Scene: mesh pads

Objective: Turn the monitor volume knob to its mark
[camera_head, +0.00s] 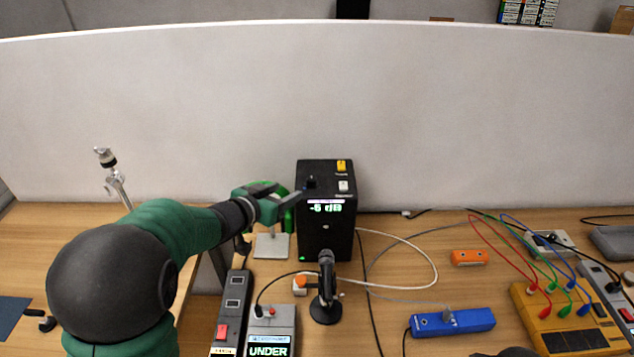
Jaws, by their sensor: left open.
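The black monitor box (326,228) stands upright on the desk near the middle. Its front display (325,208) reads about -6 dB in green. On its top are a small black knob (311,183), a yellow control (341,166) and a white control (343,186). A mark for the knob is too small to make out. My left gripper (296,198) is open at the box's upper left edge, with its fingers close to the black knob. I cannot tell whether they touch it.
A black microphone (326,285) stands in front of the box. A grey unit with a display (268,330) and a power strip (232,310) lie front left. A blue strip (452,322), an orange block (468,257) and a yellow device (570,325) with leads lie right. A white partition (480,120) rises behind.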

